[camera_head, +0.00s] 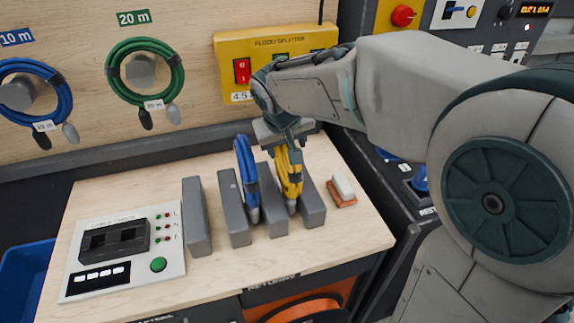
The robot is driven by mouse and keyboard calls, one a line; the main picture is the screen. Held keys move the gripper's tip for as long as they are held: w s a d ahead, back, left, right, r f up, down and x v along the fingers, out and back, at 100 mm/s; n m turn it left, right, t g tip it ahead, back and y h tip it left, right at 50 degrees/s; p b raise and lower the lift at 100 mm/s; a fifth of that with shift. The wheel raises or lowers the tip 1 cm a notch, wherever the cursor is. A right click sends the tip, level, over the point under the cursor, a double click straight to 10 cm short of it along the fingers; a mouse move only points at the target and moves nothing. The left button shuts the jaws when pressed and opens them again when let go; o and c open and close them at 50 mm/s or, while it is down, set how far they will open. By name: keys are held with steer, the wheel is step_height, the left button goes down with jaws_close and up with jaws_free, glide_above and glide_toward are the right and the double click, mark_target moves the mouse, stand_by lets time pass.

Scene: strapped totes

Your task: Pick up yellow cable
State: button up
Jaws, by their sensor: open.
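The yellow cable (290,174) is a coiled bundle with dark bands. It stands upright in a slot between two grey blocks on the wooden bench. My gripper (285,143) is directly above it, pointing down, with its fingers at the top of the coil. The gripper is open. The fingers partly hide the cable's top, and I cannot tell whether they touch it.
A blue cable (246,172) stands in the slot to the left, close to my gripper. Grey divider blocks (196,217) flank the slots. A tester panel (122,250) lies at left, a white-and-orange block (343,190) at right. A yellow splitter box (235,55) hangs behind.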

jaws_close()
steer(key=shift+r, duration=0.15)
stand_by(1.2)
